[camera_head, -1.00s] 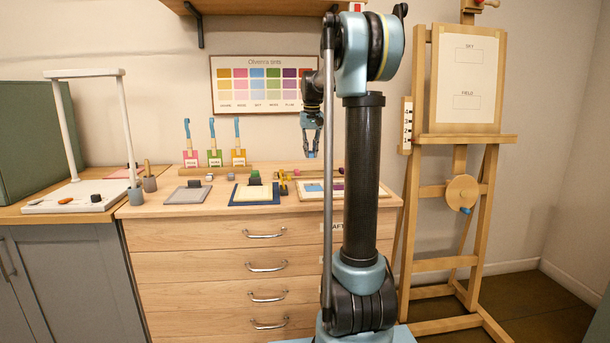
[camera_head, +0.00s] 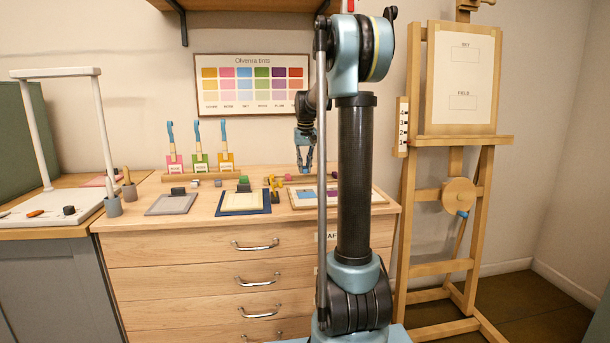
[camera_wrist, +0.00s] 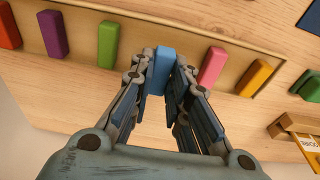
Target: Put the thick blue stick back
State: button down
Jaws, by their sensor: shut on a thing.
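My gripper (camera_wrist: 165,78) is shut on the blue stick (camera_wrist: 166,60), with one finger on each side of it. The stick lines up between a green stick (camera_wrist: 108,44) and a pink stick (camera_wrist: 211,67) along a shallow wooden tray (camera_wrist: 150,22). I cannot tell whether the blue stick touches the tray floor or hangs just above it. In the head view my gripper (camera_head: 304,150) points down over the back of the dresser top, and the stick is too small to make out there.
A purple stick (camera_wrist: 53,34), a red-orange stick (camera_wrist: 8,26) and an orange stick (camera_wrist: 255,77) share the row. A small wooden piece with a label (camera_wrist: 300,130) and green blocks (camera_wrist: 305,85) lie to the right. A framed board (camera_head: 300,200) lies in front.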

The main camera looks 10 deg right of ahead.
aim_at(304, 168)
jog(key=shift+f, duration=1.4)
jog(key=c, duration=1.5)
grip_release()
jog(key=shift+f, duration=0.1)
jog(key=shift+c, duration=0.2)
notch_tip(304, 168, up, 12)
jog(key=s, duration=0.1)
jog(key=shift+s, duration=0.4)
